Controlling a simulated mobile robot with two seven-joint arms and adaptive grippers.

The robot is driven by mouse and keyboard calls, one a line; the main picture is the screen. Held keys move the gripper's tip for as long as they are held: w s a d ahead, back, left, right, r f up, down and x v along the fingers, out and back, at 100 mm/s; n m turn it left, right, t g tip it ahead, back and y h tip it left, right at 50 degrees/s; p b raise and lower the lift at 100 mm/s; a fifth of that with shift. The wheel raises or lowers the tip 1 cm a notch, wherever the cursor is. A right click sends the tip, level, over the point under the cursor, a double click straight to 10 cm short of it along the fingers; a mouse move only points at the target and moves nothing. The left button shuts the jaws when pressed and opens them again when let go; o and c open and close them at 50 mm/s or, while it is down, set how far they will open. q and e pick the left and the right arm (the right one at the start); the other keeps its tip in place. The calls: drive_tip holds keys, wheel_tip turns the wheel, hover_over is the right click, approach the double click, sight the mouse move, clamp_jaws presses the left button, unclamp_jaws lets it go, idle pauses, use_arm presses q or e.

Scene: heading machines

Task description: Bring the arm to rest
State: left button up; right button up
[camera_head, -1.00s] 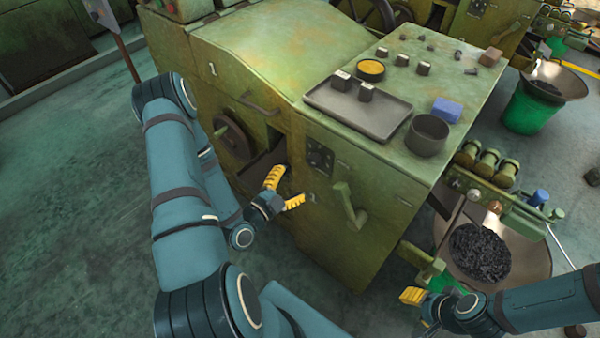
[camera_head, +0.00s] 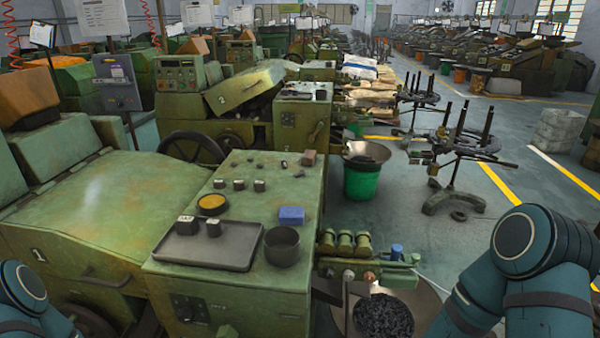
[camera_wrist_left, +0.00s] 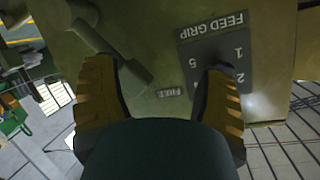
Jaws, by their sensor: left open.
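My left gripper (camera_wrist_left: 161,78) shows in the left wrist view with its two yellow-padded fingers spread and nothing between them. It faces a pale olive machine panel (camera_wrist_left: 150,35) with a dark FEED GRIP plate (camera_wrist_left: 212,50), which appears upside down, and a grey lever (camera_wrist_left: 120,58) near the left finger. Whether the fingers touch the panel cannot be told. In the head view my left arm (camera_head: 30,305) shows only at the lower left corner and my right arm (camera_head: 540,270) at the lower right. Neither gripper shows there.

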use_arm(q)
drive_tip(key=s+d+f+n+g, duration=0.1)
drive_tip(key=s+d+n+g, duration=0.3)
drive_tip(key=d+g, duration=0.2)
drive_tip(key=s+d+f+n+g+h, duration=0.1)
drive_tip(key=s+d+n+g, duration=0.4)
drive_tip(key=d, duration=0.6)
drive_tip(key=shift+f+n+g, duration=0.3)
drive_tip(key=shift+f+g, duration=0.3)
drive_tip(key=shift+f, duration=0.05)
